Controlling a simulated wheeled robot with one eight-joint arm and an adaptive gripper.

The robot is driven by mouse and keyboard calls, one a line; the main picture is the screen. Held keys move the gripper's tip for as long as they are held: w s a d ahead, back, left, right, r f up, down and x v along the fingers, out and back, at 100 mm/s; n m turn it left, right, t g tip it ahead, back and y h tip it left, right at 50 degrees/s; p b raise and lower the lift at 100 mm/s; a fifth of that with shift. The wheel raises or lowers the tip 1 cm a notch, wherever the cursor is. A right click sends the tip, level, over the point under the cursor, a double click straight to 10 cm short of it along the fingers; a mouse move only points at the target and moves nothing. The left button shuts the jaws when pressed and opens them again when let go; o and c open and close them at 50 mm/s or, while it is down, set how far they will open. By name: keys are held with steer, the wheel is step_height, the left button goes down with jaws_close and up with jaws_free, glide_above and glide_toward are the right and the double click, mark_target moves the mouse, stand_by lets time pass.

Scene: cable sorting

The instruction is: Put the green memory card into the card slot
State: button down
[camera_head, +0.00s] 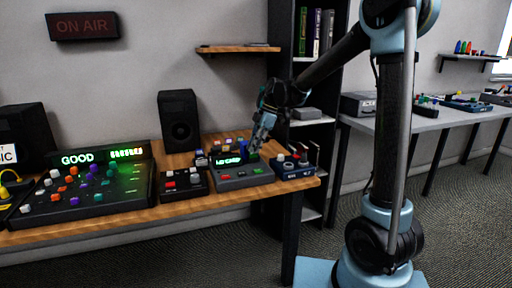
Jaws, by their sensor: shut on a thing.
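My gripper (256,146) reaches down from the right over a grey device (242,178) on the wooden table. It is shut, with a small green piece (254,157) at its fingertips, which looks like the green memory card. The piece is just above or touching the back right of the device; I cannot tell which. The device has a lit green display (229,161) and a red button. The card slot is too small to make out, and the fingers may hide it.
A black button box (182,184) stands left of the device, and a dark box with knobs (292,167) stands right. A large mixing console (88,190) fills the table's left. A speaker (179,121) stands behind. Small coloured items (217,148) sit behind the device.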

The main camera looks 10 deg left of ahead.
steer(key=shift+f, duration=0.45)
stand_by(0.5)
steer(key=c, duration=1.7)
jaws_free()
steer(key=shift+o, duration=0.6)
steer(key=shift+o, duration=1.4)
steer(key=shift+r, duration=3.5)
steer(key=shift+d, duration=0.1)
